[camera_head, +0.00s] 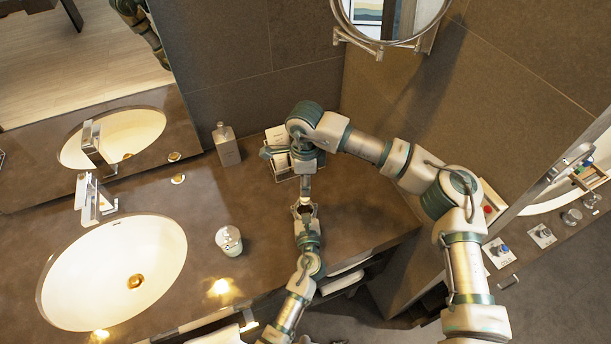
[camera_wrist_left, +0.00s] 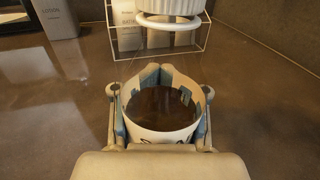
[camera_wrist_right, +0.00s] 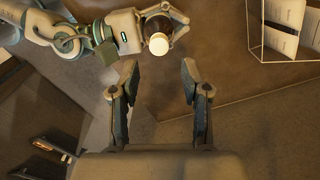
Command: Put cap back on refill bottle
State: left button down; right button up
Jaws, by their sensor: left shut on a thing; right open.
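My left gripper (camera_head: 305,210) is shut around the refill bottle, near the front of the counter. In the left wrist view the bottle (camera_wrist_left: 160,135) shows as a white band with dark brown inside, between the fingers. A white ribbed cap (camera_wrist_left: 172,12) with a ring under it shows above the bottle. In the right wrist view the round white cap (camera_wrist_right: 158,43) is over the brown bottle (camera_wrist_right: 156,24), and I cannot tell whether it is fully seated. My right gripper (camera_wrist_right: 160,73) is open and empty, its fingers apart and just below the cap in that picture.
A wire rack with boxes (camera_wrist_right: 285,40) stands behind the grippers. A grey dispenser (camera_head: 227,147) stands near the wall, and a small glass jar (camera_head: 229,240) is left of my left gripper. The white sink (camera_head: 90,275) is further left. The counter between jar and dispenser is clear.

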jog(key=shift+f, duration=3.05)
grip_shut()
jog(key=shift+o, duration=0.9)
grip_release()
notch_tip(320, 180, up, 12)
